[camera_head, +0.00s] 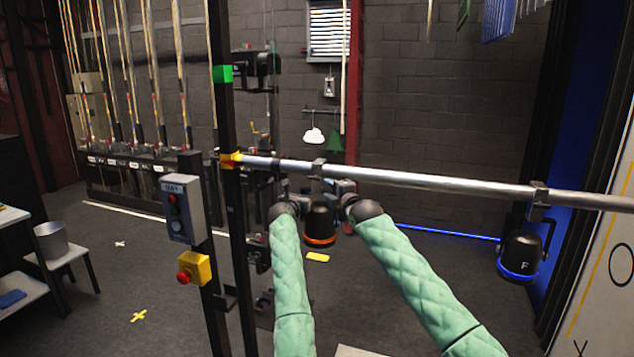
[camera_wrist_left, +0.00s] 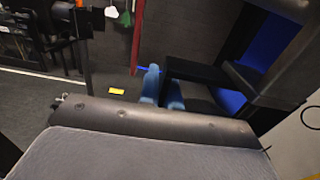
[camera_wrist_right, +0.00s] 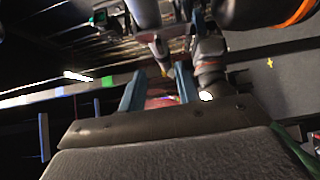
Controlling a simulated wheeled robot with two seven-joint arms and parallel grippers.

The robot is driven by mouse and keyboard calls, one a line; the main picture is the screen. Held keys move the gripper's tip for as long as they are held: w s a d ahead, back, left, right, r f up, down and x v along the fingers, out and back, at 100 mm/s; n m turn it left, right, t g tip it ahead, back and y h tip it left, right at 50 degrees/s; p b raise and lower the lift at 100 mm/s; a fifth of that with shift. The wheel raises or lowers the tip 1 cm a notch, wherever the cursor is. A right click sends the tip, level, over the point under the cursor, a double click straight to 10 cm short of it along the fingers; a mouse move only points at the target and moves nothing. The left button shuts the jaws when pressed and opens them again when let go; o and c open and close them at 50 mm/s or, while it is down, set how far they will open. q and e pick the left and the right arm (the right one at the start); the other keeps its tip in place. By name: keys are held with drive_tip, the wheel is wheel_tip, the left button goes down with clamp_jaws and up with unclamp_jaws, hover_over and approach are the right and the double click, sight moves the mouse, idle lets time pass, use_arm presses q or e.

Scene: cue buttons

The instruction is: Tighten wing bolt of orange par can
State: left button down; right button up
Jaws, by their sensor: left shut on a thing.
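The orange par can (camera_head: 320,222), a black lamp with an orange ring, hangs below the metal pipe by a clamp (camera_head: 318,168). Its dark body and orange ring also show at the top right of the right wrist view (camera_wrist_right: 258,12). My left gripper (camera_head: 292,188) is left of the clamp. In the left wrist view its fingers are close together at a black bar (camera_wrist_left: 195,74), which looks like the lamp's yoke. My right gripper (camera_wrist_right: 160,75) has its fingers apart, just below metal clamp hardware (camera_wrist_right: 160,48). The wing bolt is too small to tell apart.
The pipe (camera_head: 430,181) runs across above both hands. A blue-ringed par can (camera_head: 520,255) hangs at the right. A black post with a control box (camera_head: 183,210) and a red stop button (camera_head: 190,267) stands at the left.

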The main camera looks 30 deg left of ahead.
sight(315, 179)
drive_tip(key=x, duration=0.6)
drive_tip(key=shift+w+a, duration=0.2)
drive_tip(key=shift+a, duration=0.05)
drive_tip(key=shift+w+a, duration=0.15)
drive_tip(key=shift+a, duration=0.75)
drive_tip(key=shift+w+a, duration=0.35)
drive_tip(key=shift+w, duration=0.25)
drive_tip(key=shift+c, duration=0.4)
clamp_jaws()
